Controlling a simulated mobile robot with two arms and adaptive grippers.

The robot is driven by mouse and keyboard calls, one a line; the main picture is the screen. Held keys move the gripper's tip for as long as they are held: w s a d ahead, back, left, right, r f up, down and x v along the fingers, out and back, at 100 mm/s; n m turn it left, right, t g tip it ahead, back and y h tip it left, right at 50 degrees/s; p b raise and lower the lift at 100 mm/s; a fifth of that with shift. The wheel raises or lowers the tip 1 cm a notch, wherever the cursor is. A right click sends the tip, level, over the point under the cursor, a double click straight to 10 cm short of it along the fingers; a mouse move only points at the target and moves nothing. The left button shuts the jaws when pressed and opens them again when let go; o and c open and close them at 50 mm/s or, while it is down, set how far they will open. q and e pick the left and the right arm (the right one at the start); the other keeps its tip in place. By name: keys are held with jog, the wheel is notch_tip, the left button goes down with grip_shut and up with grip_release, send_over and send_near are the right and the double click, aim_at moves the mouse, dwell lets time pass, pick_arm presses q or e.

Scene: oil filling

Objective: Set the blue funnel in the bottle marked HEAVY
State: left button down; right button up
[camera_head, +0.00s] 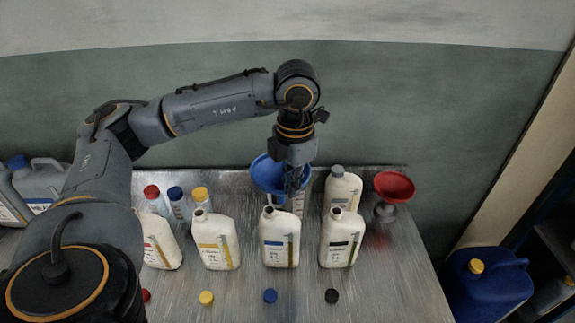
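The blue funnel (264,174) is at the back of the metal table, behind the bottle with the blue label. My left gripper (291,188) points down at the funnel's right side and overlaps it. I cannot tell whether its fingers touch or grip the rim, and the funnel's lower part is hidden. Four uncapped white bottles stand in a front row, with red (161,246), yellow (213,246), blue (279,246) and black (340,246) label marks. Their print is too small to read, so I cannot tell which is HEAVY. My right gripper is not in view.
A red funnel (394,186) sits on a stand at the right. A grey-capped bottle (343,187) and small red-, blue- and yellow-capped bottles (201,199) stand behind. Loose caps (270,295) lie in front. The table's front right (390,290) is clear. A blue canister (487,285) stands beyond the table.

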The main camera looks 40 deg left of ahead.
pick_arm(q)
jog(key=n, duration=0.1)
jog(key=a+r+n, duration=0.1)
jog(key=n, duration=0.1)
jog(key=shift+w+a+r, duration=0.1)
jog(key=shift+r, duration=0.2)
jog(key=shift+a+r+n, duration=0.1)
jog(key=shift+a+n, duration=0.1)
jog(key=shift+n, duration=0.4)
jog(key=shift+f+b, duration=0.75)
jog(key=shift+f, duration=1.2)
jog(key=shift+f+b, duration=0.2)
jog(key=shift+b, duration=0.3)
jog(key=shift+f, duration=0.15)
